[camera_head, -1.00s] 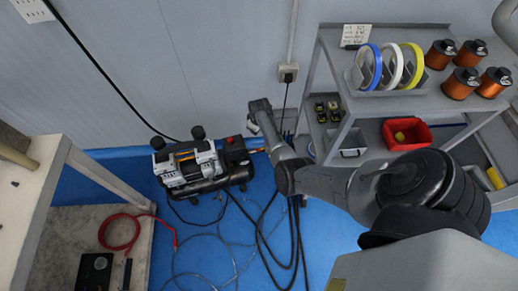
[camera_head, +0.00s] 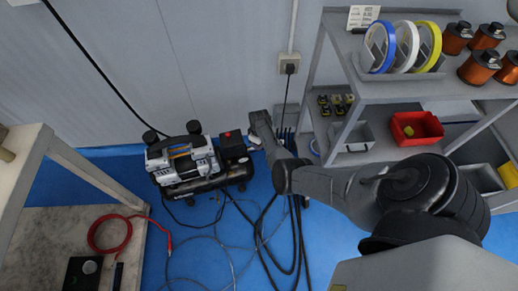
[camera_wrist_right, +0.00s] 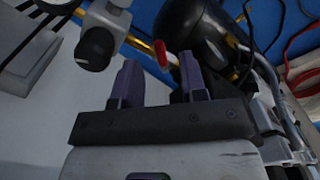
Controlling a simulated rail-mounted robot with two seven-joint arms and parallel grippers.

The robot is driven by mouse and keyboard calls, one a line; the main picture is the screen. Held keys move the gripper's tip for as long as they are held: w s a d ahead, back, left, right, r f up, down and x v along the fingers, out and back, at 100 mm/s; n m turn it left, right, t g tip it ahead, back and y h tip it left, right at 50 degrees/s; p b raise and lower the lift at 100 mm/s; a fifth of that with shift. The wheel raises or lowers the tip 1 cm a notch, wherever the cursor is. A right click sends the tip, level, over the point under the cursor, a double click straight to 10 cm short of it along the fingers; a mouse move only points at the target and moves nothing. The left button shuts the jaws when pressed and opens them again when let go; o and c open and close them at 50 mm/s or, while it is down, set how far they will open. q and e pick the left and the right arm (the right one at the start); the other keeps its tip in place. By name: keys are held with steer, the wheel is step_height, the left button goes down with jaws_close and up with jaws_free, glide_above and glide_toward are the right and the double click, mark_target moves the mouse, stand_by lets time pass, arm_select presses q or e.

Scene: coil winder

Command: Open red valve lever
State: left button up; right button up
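The red valve lever (camera_wrist_right: 160,54) shows in the right wrist view as a small red handle by a brass pipe. My right gripper (camera_wrist_right: 158,74) is open, with its two dark fingers apart. The lever appears in the gap between the fingertips; contact is not clear. In the head view my right gripper (camera_head: 255,141) is at the right end of the air compressor (camera_head: 187,165), beside its black box with a red knob (camera_head: 228,135). The lever cannot be made out there. My left gripper is not in view.
A black knob and regulator (camera_wrist_right: 97,47) sit close to the left finger. A grey shelf (camera_head: 447,88) with spools and a red bin (camera_head: 416,128) stands right of my arm. Dark hoses (camera_head: 270,238) lie on the blue floor. A workbench (camera_head: 22,165) is at left.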

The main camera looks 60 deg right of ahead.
steer(key=shift+f+b, duration=0.65)
steer(key=shift+f, duration=0.65)
jaws_close()
